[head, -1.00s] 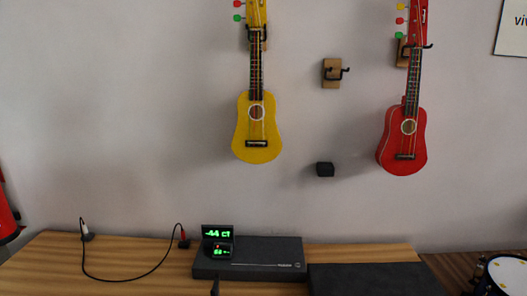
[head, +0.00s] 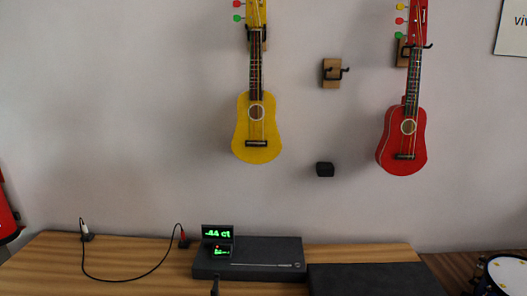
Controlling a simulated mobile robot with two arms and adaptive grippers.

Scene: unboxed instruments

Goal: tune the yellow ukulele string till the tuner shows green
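The yellow ukulele (head: 256,135) hangs upright on a wall hook. Its red and green tuning pegs (head: 238,10) show at the left of its head, and the top of the head is cut off by the picture's edge. The tuner (head: 217,233) stands on a flat black box (head: 262,268) on the table. Its upper screen shows green characters that look like "-44" and a note name, too small to read surely. Its lower screen has a small red mark and green marks. Neither gripper can be made out.
A red ukulele (head: 403,145) hangs at the right. A cable (head: 130,279) lies on the wooden table (head: 50,268). A dark tip (head: 214,287) of unclear origin shows at the bottom edge.

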